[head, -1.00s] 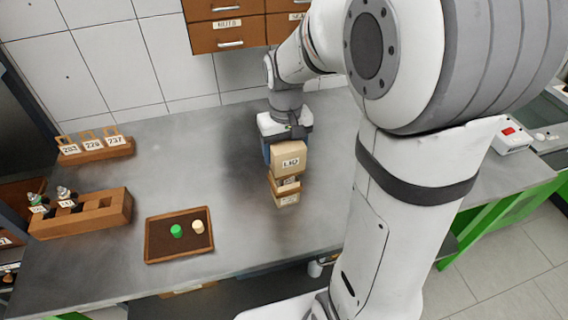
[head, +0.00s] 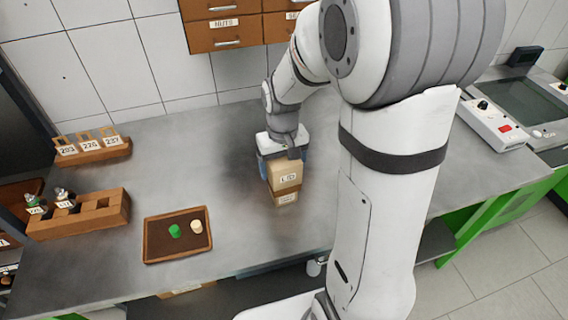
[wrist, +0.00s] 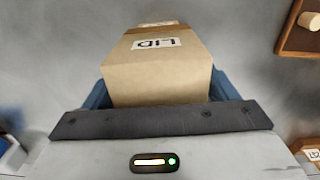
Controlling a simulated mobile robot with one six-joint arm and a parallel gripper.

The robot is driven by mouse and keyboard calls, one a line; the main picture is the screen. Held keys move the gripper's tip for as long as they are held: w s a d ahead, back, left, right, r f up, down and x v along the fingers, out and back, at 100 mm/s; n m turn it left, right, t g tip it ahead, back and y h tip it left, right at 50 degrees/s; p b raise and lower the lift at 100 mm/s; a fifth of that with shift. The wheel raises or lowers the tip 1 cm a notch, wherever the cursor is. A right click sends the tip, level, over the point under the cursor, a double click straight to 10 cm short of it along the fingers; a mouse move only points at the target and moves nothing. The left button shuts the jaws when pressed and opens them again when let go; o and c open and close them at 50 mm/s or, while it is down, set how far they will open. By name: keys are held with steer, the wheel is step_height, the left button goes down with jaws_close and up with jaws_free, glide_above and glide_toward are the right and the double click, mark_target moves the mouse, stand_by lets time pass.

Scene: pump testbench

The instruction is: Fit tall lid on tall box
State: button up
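The tall lid (head: 286,176) is a tan cardboard piece labelled LID. It sits over the top of the tall box (head: 286,198), whose lower part and white label show below it; I cannot tell whether it is fully seated. The box's opening is hidden by the lid.
A brown tray (head: 150,252) with a green and a cream peg lies left of the box. Wooden racks (head: 117,217) with labelled items stand farther left. A white control box (head: 497,128) is at the right. The bench around the box is clear.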

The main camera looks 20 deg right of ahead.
steer(key=shift+o, duration=1)
step_height(320, 180, up, 12)
steer(key=shift+r, duration=0.15)
steer(key=s+f+m+t, duration=0.1)
steer(key=s+t, duration=0.2)
steer(key=s, duration=1.1)
steer(key=shift+d, duration=0.35)
